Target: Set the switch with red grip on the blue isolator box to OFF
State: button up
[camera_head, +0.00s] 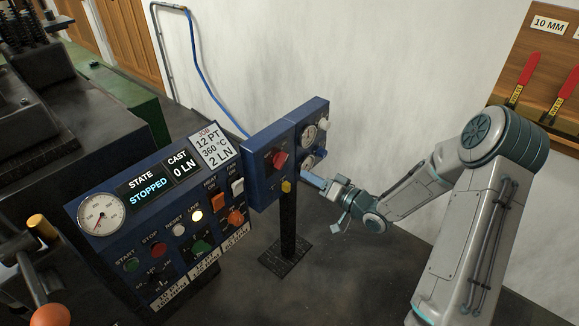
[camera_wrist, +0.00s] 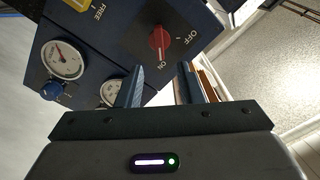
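The blue isolator box (camera_head: 262,190) stands on a dark post in the middle of the head view. Its switch with red grip (camera_head: 280,159) is on the front face. In the wrist view the red grip (camera_wrist: 158,42) is in line with the ON mark below it, and the OFF mark is to its right. My gripper (camera_head: 311,179) is just right of and below the switch in the head view. In the wrist view my gripper (camera_wrist: 160,68) is open, its two fingers apart with nothing between them. The fingertips are short of the grip.
The box also carries gauges (camera_wrist: 63,60), a blue knob (camera_wrist: 55,91) and a yellow part (camera_head: 286,187). A control panel (camera_head: 150,225) reading STOPPED stands at left. A wooden board (camera_head: 540,65) with red-handled tools hangs at right. Floor around the post is clear.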

aim_at(284, 162)
jog(key=b+x, duration=0.1)
jog(key=x, duration=0.8)
jog(key=shift+d, duration=0.1)
grip_shut()
